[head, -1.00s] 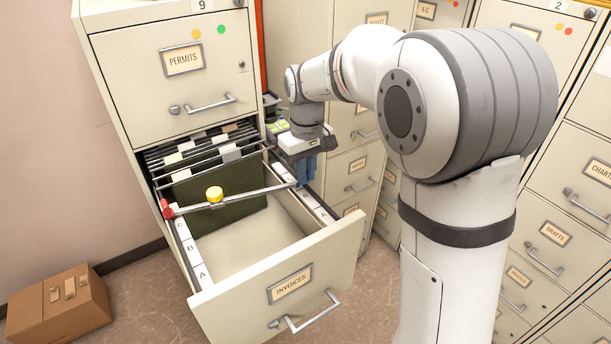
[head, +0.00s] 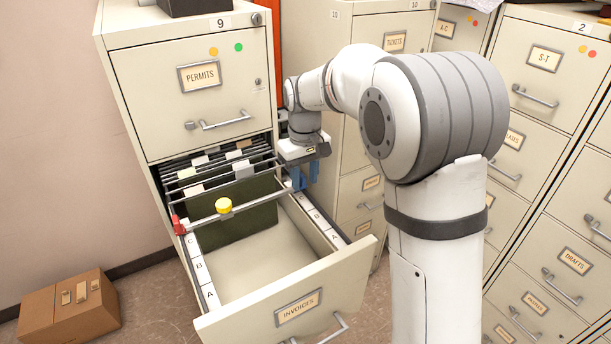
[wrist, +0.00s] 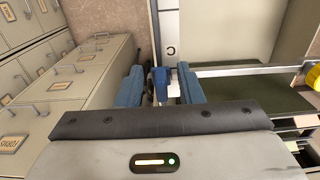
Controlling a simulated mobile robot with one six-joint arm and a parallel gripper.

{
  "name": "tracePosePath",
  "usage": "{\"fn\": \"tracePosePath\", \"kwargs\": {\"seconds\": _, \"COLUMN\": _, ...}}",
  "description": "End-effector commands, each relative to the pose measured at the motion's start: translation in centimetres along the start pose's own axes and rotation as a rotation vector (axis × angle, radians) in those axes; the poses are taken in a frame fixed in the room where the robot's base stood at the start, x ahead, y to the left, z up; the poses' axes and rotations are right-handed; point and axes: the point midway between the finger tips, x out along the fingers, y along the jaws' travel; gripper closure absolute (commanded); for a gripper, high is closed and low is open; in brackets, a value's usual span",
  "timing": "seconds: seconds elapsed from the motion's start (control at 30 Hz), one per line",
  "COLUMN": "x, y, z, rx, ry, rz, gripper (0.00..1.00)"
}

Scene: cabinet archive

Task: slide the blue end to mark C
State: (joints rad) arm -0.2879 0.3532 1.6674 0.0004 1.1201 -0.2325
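A metal bar (head: 255,202) with a yellow knob (head: 223,205) spans the open INVOICES drawer. Its red end (head: 178,224) sits on the left rail by that side's C label. The blue end (wrist: 161,86) is on the opposite rail, seen in the wrist view between my fingers. My gripper (head: 304,178) is over that rail. In the wrist view my gripper (wrist: 161,88) is open, one blue finger each side of the blue end, with gaps showing. Mark C (wrist: 170,50) is on the rail strip, just above the blue end in that view.
Hanging folders (head: 215,168) fill the drawer's back; the front floor of the drawer (head: 255,265) is empty. The PERMITS drawer (head: 195,90) above is shut. Other cabinets (head: 360,150) stand close on the right. A cardboard box (head: 68,308) is on the floor at left.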

Motion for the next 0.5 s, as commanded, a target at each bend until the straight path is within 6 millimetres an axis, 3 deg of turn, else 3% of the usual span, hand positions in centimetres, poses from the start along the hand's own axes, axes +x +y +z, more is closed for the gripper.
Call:
{"fn": "tracePosePath", "kwargs": {"seconds": 0.23, "x": -0.6, "y": 0.0, "z": 0.0, "rx": 0.000, "ry": 0.001, "rz": 0.000, "gripper": 0.66}}
{"fn": "tracePosePath", "kwargs": {"seconds": 0.5, "x": -5.0, "y": 0.0, "z": -0.1, "rx": 0.000, "ry": 0.003, "rz": 0.001, "gripper": 0.66}}
